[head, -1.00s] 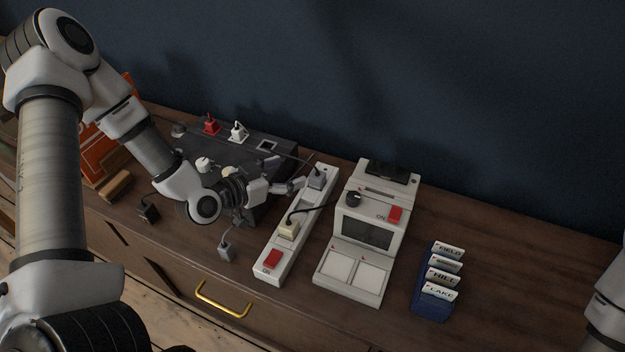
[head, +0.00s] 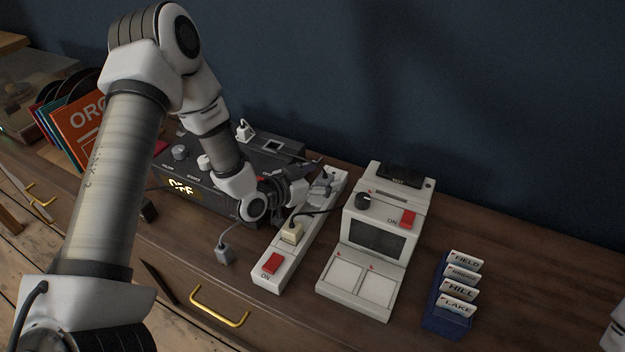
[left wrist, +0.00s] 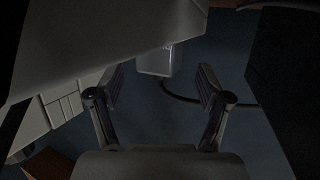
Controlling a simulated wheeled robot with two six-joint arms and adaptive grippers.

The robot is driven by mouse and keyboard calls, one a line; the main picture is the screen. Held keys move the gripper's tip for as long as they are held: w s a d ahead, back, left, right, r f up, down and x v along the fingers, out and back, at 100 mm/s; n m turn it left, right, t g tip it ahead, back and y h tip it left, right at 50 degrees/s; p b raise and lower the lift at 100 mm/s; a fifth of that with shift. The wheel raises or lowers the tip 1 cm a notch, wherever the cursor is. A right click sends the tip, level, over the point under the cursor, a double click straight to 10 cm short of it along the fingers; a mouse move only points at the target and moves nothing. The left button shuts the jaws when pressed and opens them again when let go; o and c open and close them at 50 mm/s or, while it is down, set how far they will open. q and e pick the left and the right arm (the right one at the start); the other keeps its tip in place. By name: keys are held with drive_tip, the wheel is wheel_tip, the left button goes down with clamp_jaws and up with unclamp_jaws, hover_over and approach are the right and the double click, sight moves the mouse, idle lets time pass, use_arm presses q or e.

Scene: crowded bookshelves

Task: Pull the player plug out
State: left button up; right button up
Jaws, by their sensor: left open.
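A white power strip (head: 262,270) lies on the wooden cabinet top. A grey plug (head: 327,175) sits at its far end, and a cream plug (head: 292,232) with a dark cable sits nearer its red switch. I cannot tell from labels which is the player plug. My left gripper (head: 318,188) is at the far end of the strip, close to the grey plug and partly covering it. In the left wrist view its fingers (left wrist: 158,95) are spread and empty, with a pale grey plug (left wrist: 156,62) just beyond, between the fingertip lines.
A dark box with a lit display (head: 181,187) stands left of the strip. A white device with a screen (head: 377,238) stands close on the right. A loose grey plug (head: 224,254) lies in front. A blue card holder (head: 447,318) stands at right.

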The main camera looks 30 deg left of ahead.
sight(321, 179)
use_arm(q)
drive_tip(key=shift+s+r, duration=0.1)
drive_tip(key=c, duration=1.3)
drive_tip(key=shift+r+p, duration=1.6)
drive_tip(key=shift+r, duration=0.3)
drive_tip(key=shift+c, duration=0.9)
